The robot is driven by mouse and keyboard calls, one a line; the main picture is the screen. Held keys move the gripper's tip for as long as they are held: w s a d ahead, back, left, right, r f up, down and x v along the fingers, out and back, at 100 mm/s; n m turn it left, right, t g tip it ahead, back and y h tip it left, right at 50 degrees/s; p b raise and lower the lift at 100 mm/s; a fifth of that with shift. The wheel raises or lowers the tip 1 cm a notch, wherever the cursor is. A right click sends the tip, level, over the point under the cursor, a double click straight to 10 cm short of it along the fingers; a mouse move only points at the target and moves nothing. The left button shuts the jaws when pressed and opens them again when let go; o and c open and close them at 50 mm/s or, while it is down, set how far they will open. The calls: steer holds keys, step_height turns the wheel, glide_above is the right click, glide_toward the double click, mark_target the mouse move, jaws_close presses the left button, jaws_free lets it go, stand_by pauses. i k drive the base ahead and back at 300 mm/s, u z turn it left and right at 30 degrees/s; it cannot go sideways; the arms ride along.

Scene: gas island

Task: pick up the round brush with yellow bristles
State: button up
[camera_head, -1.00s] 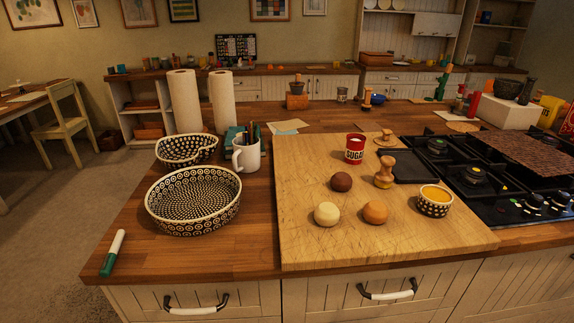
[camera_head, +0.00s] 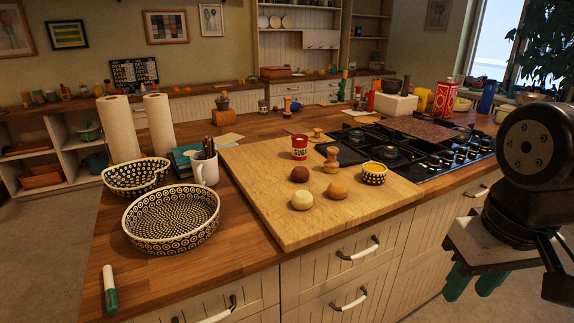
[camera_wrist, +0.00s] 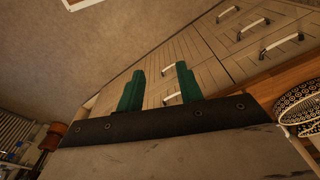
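I cannot pick out a round brush with yellow bristles for sure in either view. A small wooden knob-shaped piece (camera_head: 331,160) stands on the cutting board (camera_head: 268,200), and a flatter wooden piece (camera_head: 318,135) lies behind it; no yellow bristles show on either. A white mug (camera_head: 206,170) holds several thin dark sticks. My gripper (camera_head: 473,284) is at the right, in front of the drawers and below counter height, away from all these things. In the wrist view its two green fingers (camera_wrist: 160,72) stand apart with nothing between them.
Two patterned bowls (camera_head: 172,222) and paper towel rolls (camera_head: 140,130) stand at the left. A green-and-white marker (camera_head: 109,290) lies near the front left corner. The stove (camera_head: 400,148) is at the back right. Drawer handles (camera_head: 358,249) stick out from the front.

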mark_target(331, 165)
steer(key=u, duration=0.05)
steer(key=i, duration=1)
